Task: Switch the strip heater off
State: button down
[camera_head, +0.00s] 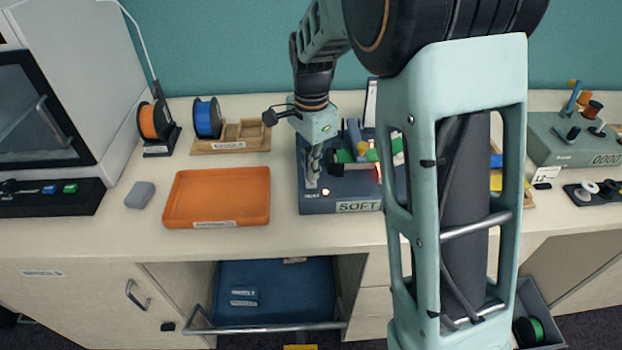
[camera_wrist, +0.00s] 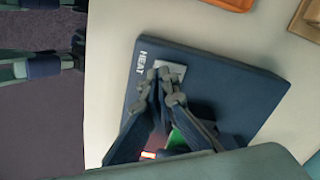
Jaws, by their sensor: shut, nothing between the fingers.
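The strip heater (camera_head: 340,200) is a dark blue box on the counter with a white plate reading SOFT on its front. In the wrist view the heater (camera_wrist: 225,85) carries the word HEAT beside a pale grey plate (camera_wrist: 178,69). My gripper (camera_head: 312,184) is shut and empty, pointing down over the heater's left part. In the wrist view its fingertips (camera_wrist: 166,78) are at the pale plate and partly cover it. The switch itself cannot be made out, nor whether the fingertips touch.
An orange tray (camera_head: 218,197) lies left of the heater, with a grey block (camera_head: 140,195) beyond it. Spools (camera_head: 207,118) stand behind. A grey-green box (camera_head: 570,140) stands at the right. My arm hides the heater's right side.

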aim_at(312, 184)
jog(key=shift+f+b, duration=0.7)
jog(key=shift+f, duration=0.5)
dwell(0.7)
jog(key=shift+r, duration=0.1)
jog(key=shift+r+p, duration=2.85)
jog(key=shift+r, duration=0.65)
